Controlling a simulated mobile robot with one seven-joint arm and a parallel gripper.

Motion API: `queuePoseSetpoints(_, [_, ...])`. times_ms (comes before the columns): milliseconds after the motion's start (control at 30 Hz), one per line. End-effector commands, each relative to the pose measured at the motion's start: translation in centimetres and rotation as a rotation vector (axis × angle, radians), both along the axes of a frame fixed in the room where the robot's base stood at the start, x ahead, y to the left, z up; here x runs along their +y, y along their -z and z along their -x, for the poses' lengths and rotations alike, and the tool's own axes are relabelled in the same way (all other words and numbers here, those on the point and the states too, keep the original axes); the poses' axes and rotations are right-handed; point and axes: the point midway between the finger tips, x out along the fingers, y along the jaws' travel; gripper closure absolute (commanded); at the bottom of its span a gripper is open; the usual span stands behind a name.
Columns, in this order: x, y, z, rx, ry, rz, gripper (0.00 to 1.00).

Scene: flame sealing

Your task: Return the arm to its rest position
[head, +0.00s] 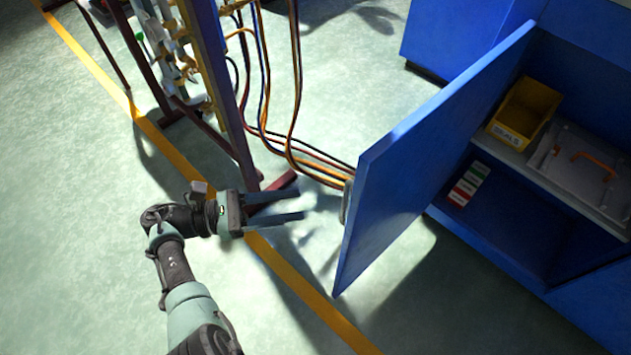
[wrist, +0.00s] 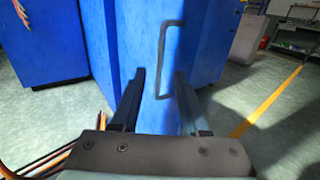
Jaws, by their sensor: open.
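My gripper (head: 278,207) is open and empty, with its two fingers apart and pointing right toward the open blue cabinet door (head: 412,170). A gap shows between the fingertips and the door's handle (head: 347,201). In the wrist view my gripper (wrist: 164,92) has its fingers spread. The grey bar handle (wrist: 163,58) on the blue door (wrist: 135,40) stands ahead of them, and nothing is held. My arm reaches up from the lower part of the head view.
The cabinet holds a yellow bin (head: 524,112), a grey case (head: 580,170) with an orange handle and a labelled block (head: 469,184). A rack (head: 212,80) with hanging hoses (head: 297,90) stands behind my gripper. Clear floor (head: 70,220) lies left of the yellow line (head: 92,67).

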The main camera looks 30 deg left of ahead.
Motion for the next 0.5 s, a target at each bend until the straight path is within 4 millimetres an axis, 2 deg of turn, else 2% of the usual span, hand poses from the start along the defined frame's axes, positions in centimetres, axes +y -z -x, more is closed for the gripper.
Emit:
queuePoseSetpoints(200, [1.31, -0.02, 0.99, 0.001, 0.0, 0.001, 0.55])
queuePoseSetpoints(500, [1.35, -0.02, 1.07, 0.001, 0.001, 0.001, 0.55])
